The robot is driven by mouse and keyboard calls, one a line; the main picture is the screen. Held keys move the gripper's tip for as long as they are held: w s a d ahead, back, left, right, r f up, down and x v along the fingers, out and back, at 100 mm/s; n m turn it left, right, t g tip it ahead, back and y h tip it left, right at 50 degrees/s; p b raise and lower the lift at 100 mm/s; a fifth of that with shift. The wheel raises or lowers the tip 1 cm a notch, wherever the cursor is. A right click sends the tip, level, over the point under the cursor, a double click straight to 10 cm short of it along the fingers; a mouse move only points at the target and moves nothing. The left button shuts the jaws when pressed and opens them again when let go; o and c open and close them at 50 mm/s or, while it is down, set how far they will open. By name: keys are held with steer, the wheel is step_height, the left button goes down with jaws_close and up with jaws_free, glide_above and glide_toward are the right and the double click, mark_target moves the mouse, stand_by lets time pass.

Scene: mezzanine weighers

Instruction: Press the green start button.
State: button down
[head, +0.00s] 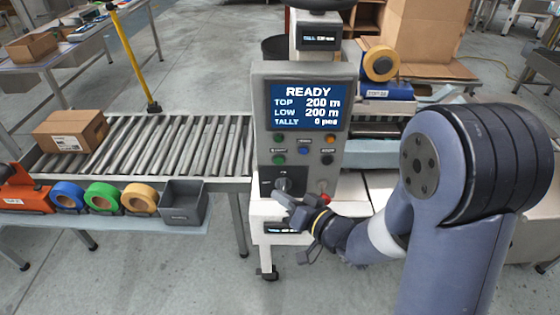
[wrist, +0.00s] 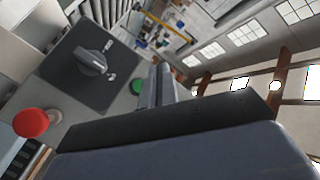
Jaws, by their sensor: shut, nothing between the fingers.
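The control panel (head: 258,115) stands upright in the middle of the head view. A green button (head: 278,160) is on its left side, below the screen; its label is too small to read. In the wrist view a green button (wrist: 137,87) shows close beside my fingers, and I cannot tell whether they touch it. My gripper (head: 280,197) is shut and empty, low in front of the panel, below the green button and near the black rotary knob (head: 284,184). The fingers also show in the wrist view (wrist: 157,75).
A red mushroom button (head: 325,197) sits at the panel's lower right. Blue, orange and black buttons share the panel. The screen (head: 308,106) reads READY. A roller conveyor (head: 190,145) with a carton (head: 70,135) and a grey bin (head: 184,202) are to the left.

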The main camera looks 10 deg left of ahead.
steer(key=shift+w+a+p, duration=0.25)
steer(key=shift+w+a, duration=0.1)
steer(key=shift+w, duration=1.05)
steer(key=shift+w+a+p, duration=0.25)
steer(key=shift+w+a, duration=0.1)
steer(key=shift+w, duration=1.05)
steer(key=shift+w+a+p, duration=0.25)
steer(key=shift+w+a, duration=0.1)
steer(key=shift+w, duration=1.05)
steer(key=shift+w, duration=0.1)
steer(key=shift+w, duration=0.3)
steer(key=shift+w+a, duration=0.15)
steer(key=shift+w, duration=0.25)
steer(key=shift+s, duration=0.8)
steer(key=shift+d, duration=0.2)
steer(key=s, duration=0.2)
steer(key=s+d+b, duration=0.1)
steer(key=s, duration=0.2)
